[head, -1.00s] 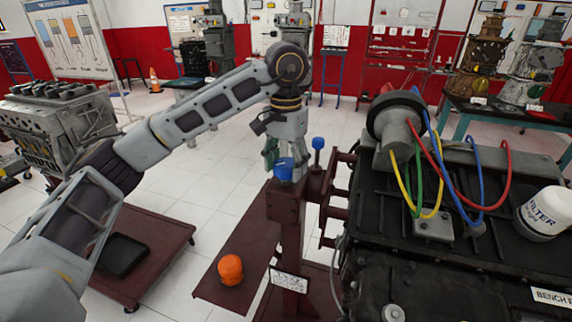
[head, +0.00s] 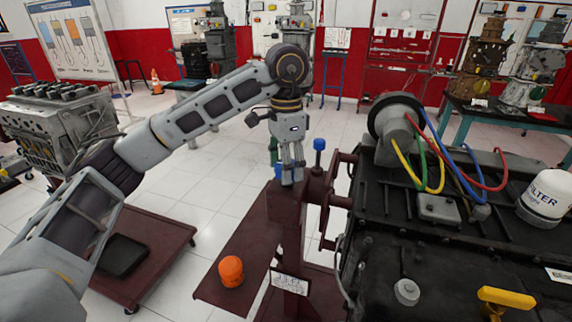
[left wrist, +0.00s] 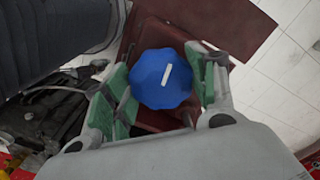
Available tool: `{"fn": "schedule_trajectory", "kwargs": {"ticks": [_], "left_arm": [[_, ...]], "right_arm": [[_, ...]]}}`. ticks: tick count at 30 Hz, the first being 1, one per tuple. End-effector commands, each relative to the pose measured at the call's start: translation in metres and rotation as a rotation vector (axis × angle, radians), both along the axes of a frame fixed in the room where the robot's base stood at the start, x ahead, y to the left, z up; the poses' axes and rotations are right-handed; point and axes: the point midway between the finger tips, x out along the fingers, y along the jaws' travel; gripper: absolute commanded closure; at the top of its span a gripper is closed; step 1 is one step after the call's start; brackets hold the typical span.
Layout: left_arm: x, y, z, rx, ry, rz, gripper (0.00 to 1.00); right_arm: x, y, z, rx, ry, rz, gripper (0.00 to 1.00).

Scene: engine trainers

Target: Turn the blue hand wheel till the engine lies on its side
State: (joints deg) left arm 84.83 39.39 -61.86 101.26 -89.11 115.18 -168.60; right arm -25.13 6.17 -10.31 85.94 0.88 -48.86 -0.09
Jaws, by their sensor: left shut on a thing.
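The blue hand wheel (head: 279,172) sits on top of the dark red stand post (head: 287,210); my left gripper (head: 290,174) hides most of it in the head view. In the left wrist view the wheel (left wrist: 162,80) shows from above, with a white mark on its top. The green-padded fingers of my left gripper (left wrist: 160,86) are shut on it from both sides. The black engine (head: 400,245) is held at the stand's right. Its upper face, with coloured cables and a white filter (head: 545,197), is in view. My right gripper is out of view.
A blue-headed pin (head: 319,146) stands just right of my gripper. An orange cap (head: 231,271) sits on the stand's base. A red trolley (head: 160,245) and a grey engine (head: 55,130) are at left. Tiled floor lies open behind.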

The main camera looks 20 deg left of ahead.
Motion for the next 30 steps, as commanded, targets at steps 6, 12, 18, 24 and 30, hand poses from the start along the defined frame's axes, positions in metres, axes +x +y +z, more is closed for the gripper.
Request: {"fn": "schedule_trajectory", "kwargs": {"ticks": [6, 12, 18, 24, 30], "left_arm": [[0.0013, 0.0003, 0.0027, -0.003, -0.007, -0.009, 0.66], [0.0013, 0.0003, 0.0027, -0.003, -0.007, -0.008, 0.66], [0.0009, 0.0003, 0.002, -0.003, -0.005, -0.008, 0.21], [0.0004, 0.0001, 0.0009, -0.001, -0.002, -0.009, 0.21], [0.0003, 0.0, 0.0011, 0.0, -0.001, -0.009, 0.21]], "right_arm": [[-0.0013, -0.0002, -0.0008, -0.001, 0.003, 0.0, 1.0], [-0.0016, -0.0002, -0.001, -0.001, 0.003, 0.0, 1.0], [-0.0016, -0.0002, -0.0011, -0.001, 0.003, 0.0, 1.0], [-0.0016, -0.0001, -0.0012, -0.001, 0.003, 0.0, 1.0], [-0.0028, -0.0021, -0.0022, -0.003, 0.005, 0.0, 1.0]]}}
